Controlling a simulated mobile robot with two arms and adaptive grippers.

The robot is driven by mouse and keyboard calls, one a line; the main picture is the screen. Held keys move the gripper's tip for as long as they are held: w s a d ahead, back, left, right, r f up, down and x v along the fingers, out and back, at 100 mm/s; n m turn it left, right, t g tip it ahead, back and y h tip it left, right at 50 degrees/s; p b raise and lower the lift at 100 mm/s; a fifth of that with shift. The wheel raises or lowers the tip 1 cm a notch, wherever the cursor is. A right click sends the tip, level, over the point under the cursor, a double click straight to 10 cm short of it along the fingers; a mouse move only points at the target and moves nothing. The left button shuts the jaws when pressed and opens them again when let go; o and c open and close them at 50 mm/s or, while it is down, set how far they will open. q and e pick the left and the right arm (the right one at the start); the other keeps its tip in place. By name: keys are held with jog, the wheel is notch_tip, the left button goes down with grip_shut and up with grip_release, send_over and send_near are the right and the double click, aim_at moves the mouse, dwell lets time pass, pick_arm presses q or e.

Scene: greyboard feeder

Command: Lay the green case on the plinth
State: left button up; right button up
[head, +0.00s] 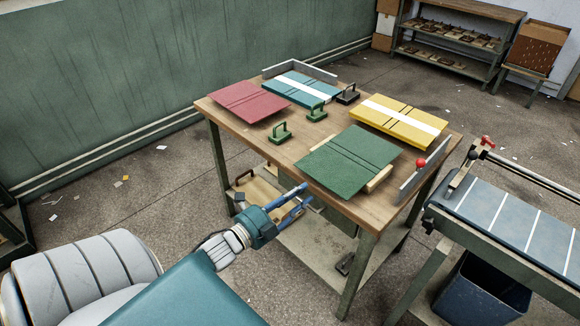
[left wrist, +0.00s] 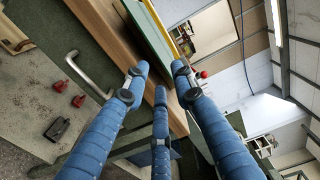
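The green case (head: 350,160) lies flat, with dark bands across it, at the front of the wooden table. A pale wooden piece (head: 381,178) shows from under its right side; whether this is the plinth, and how much of it is under the case, I cannot tell. My left gripper (head: 304,195) is open and empty beside the table's front edge, close to the case's near left corner but apart from it. In the left wrist view its blue fingers (left wrist: 160,76) are spread, with the table edge beyond them. My right gripper is in neither view.
A red case (head: 249,101), a teal case (head: 302,88) and a yellow case (head: 400,121) lie behind. Green handled blocks (head: 280,133) and a black one (head: 348,94) stand between.

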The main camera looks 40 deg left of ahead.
pick_arm(q)
jog(key=s+f+n+g+y, duration=0.1)
jog(key=s+f+n+g, duration=0.2)
jog(key=s+f, duration=0.55)
jog(key=s+d+f+n+g+y, duration=0.1)
jog(key=s+f+n+g, duration=0.2)
jog(key=f, duration=1.1)
jog(key=s+f+n+g+y, duration=0.15)
jog(key=s+f+n, duration=0.3)
jog(key=f, duration=0.75)
jog(key=s+d+f+n+g, duration=0.2)
jog(key=s+d+f+g, duration=0.1)
jog(key=s, duration=0.6)
jog(key=s+d+f+n+g+h, duration=0.1)
jog(key=s+d+f+n+g, duration=0.1)
jog(key=s+d+f, duration=0.4)
jog(key=s+d+f+n+g, duration=0.2)
jog(key=s+d+f+g, duration=0.2)
jog(key=s+f, duration=0.4)
jog(key=s, duration=0.4)
jog(key=shift+s+d+f+h, duration=0.15)
jog(key=shift+s+d+h, duration=0.1)
jog(key=shift+d+h, duration=0.1)
jog(key=shift+g, duration=0.25)
